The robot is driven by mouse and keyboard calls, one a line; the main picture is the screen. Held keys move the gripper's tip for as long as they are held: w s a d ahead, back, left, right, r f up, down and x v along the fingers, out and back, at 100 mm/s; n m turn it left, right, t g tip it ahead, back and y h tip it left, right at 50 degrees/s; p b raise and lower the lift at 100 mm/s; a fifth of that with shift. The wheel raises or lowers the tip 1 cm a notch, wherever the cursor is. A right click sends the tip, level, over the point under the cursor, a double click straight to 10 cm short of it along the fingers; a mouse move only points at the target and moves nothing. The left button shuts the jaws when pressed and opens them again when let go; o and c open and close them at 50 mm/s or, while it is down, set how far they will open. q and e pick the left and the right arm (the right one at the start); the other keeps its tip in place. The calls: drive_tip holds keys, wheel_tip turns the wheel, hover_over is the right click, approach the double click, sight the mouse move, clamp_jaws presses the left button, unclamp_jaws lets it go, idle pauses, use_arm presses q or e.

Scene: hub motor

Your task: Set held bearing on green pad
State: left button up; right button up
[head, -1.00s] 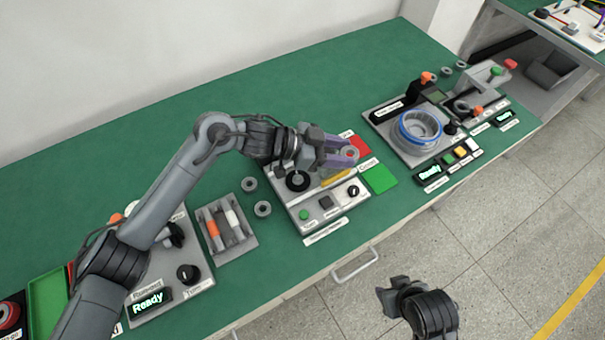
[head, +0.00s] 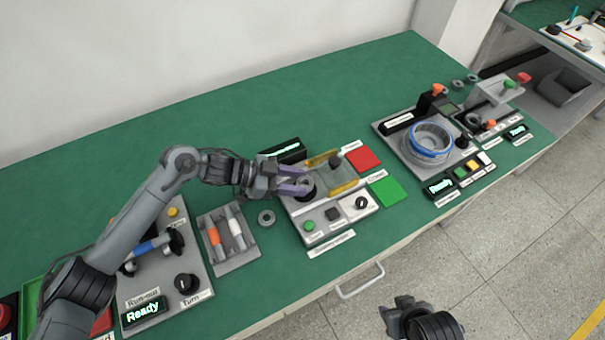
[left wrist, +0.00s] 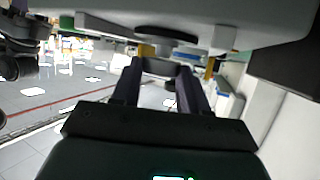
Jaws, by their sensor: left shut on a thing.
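My left gripper (head: 300,181) is shut on the bearing, a small grey ring, over the left part of the tester (head: 330,222), next to its black round seat. The ring is hard to separate from the seat in the head view; in the left wrist view a grey piece (left wrist: 160,68) shows between the fingertips. I cannot tell whether the bearing touches the seat. The green pad (head: 387,192) lies bare on the table at the tester's right, in front of the red pad (head: 363,158). My right gripper (head: 393,312) is off the table's front edge; its jaw state is unclear.
A loose ring (head: 266,217) lies left of the tester. A grey tray (head: 229,240) holds an orange and a white tool. A station with a blue-rimmed hub (head: 430,142) stands right of the pads. Yellow bars (head: 343,188) edge the tester's clear plate. The table's back is clear.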

use_arm(q)
drive_tip(key=shift+d+f, duration=0.1)
drive_tip(key=shift+f, duration=0.4)
drive_tip(key=o, duration=1.1)
